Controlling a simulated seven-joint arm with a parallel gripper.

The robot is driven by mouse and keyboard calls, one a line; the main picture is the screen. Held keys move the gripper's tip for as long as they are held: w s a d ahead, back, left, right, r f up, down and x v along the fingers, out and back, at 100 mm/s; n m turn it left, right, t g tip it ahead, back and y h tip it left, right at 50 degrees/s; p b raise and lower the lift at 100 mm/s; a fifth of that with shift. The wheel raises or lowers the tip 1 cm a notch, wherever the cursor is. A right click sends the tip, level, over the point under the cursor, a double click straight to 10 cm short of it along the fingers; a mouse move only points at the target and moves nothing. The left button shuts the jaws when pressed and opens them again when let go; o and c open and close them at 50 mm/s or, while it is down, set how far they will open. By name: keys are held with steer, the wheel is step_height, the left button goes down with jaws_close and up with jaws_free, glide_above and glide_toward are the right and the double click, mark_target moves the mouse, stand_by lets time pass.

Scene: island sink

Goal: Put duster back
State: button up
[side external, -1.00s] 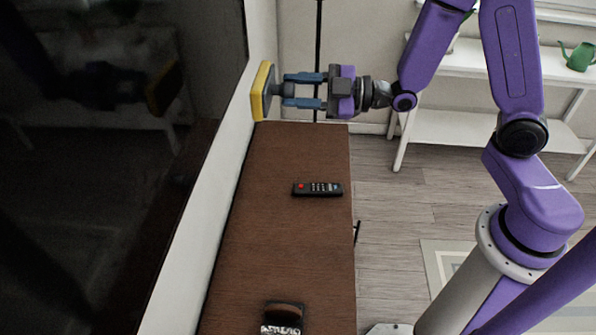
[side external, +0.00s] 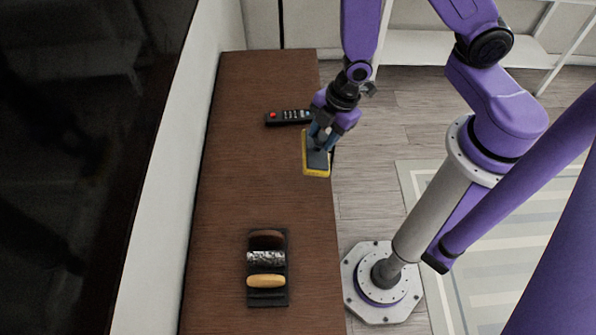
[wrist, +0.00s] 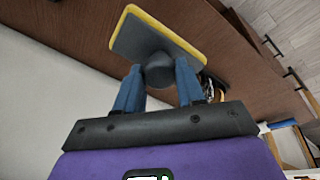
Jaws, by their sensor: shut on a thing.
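The duster (side external: 316,163) has a grey pad edged in yellow and a short dark handle. My gripper (side external: 322,136) is shut on its handle and holds it near the right edge of the brown cabinet top; I cannot tell the height of the gap. The wrist view shows the duster (wrist: 155,38) between the two blue fingers of my gripper (wrist: 158,78), its pad beyond the fingertips and tilted. A black holder (side external: 267,299) lies nearer the camera on the cabinet top, with a brown, a silvery and a tan piece across it.
The brown cabinet top (side external: 225,200) is mostly clear between the remote and the holder. A black remote (side external: 288,117) lies just left of my gripper. A large dark screen (side external: 70,150) and white wall run along the left.

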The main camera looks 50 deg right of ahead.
mark_target(315, 142)
steer(key=s+d+f+g+h, duration=0.2)
steer(key=s+d+f, duration=0.1)
steer(key=s+d, duration=0.15)
steer(key=w+a+f, duration=0.1)
steer(key=w, duration=0.1)
steer(key=w+a+f, duration=0.1)
steer(key=w, duration=0.2)
steer(key=w+a+f, duration=0.1)
steer(key=w, duration=0.1)
steer(key=shift+w+a+f, duration=0.15)
steer(key=shift+w+f, duration=0.25)
steer(key=shift+w+a+f, duration=0.25)
steer(key=shift+w+f, duration=0.5)
steer(key=shift+f, duration=0.75)
steer(key=shift+w+a+f, duration=0.2)
steer(key=shift+w+f, duration=0.6)
steer(key=shift+f, duration=0.65)
steer(key=shift+w+a+f, duration=0.25)
steer(key=shift+w+f, duration=0.5)
steer(key=shift+f, duration=0.75)
steer(key=o, duration=1)
